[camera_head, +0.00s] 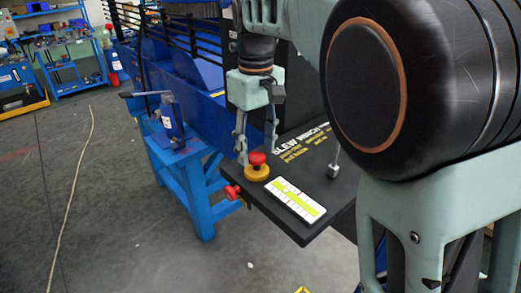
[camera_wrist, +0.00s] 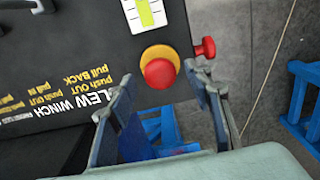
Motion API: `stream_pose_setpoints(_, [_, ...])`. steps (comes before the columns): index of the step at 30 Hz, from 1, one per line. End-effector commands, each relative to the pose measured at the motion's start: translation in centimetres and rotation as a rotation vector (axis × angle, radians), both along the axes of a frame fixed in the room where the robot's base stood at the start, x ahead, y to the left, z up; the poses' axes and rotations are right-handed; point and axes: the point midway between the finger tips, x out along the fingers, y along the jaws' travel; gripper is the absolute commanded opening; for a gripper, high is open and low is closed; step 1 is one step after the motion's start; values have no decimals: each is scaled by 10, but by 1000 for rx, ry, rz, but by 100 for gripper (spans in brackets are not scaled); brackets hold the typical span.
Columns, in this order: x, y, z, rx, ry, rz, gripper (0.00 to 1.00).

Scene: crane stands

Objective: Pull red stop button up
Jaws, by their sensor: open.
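The red stop button (camera_head: 257,158) is a round mushroom knob on a yellow collar (camera_head: 256,174), near the front edge of the black control panel (camera_head: 298,152). In the wrist view the button (camera_wrist: 159,73) sits between the fingertips, with the yellow collar (camera_wrist: 160,51) just beyond it. My gripper (camera_head: 256,149) points down over the button. Its fingers are open, one on each side of the knob, with a gap showing between knob and fingers in the wrist view (camera_wrist: 158,84). Exact fingertip height against the knob is hard to tell.
A second red knob (camera_head: 232,192) sticks out from the panel's side. A white and yellow-green label plate (camera_head: 298,201) and a small metal lever (camera_head: 334,171) are on the panel. A blue stand (camera_head: 190,180) is close on the left. Grey floor beyond is open.

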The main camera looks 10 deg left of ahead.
Motion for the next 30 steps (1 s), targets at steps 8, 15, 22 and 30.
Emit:
stream_pose_setpoints(8, [0,0,34,0,0,0,46])
stream_pose_setpoints(15, [0,0,52,0,-1,0,46])
stream_pose_setpoints(22, [0,0,53,0,-1,0,46])
stream_pose_setpoints(30, [1,-1,53,7,-4,1,46])
